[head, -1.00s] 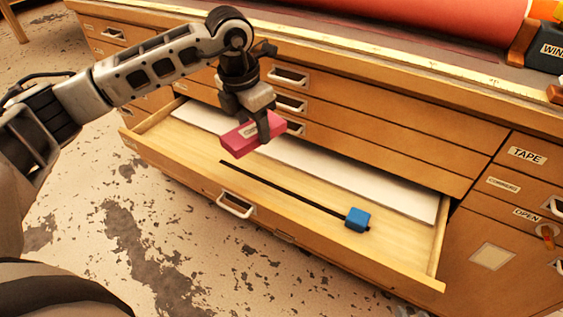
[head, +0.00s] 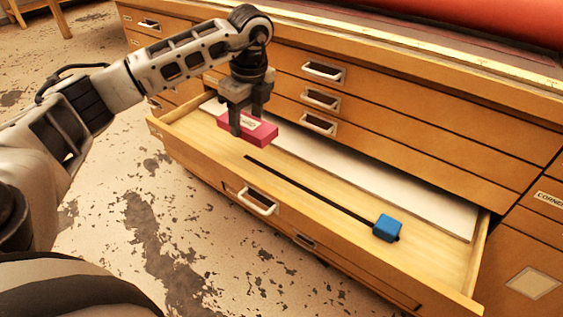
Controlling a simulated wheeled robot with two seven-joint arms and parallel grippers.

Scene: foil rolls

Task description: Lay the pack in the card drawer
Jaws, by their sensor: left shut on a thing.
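My left gripper (head: 246,122) is shut on a pink-red pack (head: 250,131) with a small pale label on top. It points down and holds the pack over the left part of an open wooden drawer (head: 206,145). The pack looks a little above the drawer floor, though the exact gap is hard to tell. In the drawer lie white card sheets (head: 400,194) along the back and a long black strip with a blue block (head: 387,228) at its right end. My right gripper is not in view.
Closed drawers with metal handles (head: 322,72) rise behind the open drawer. The cabinet top carries a red roll (head: 480,18). The drawer's front wall (head: 330,236) is a raised edge. Bare drawer floor shows in front of the sheets.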

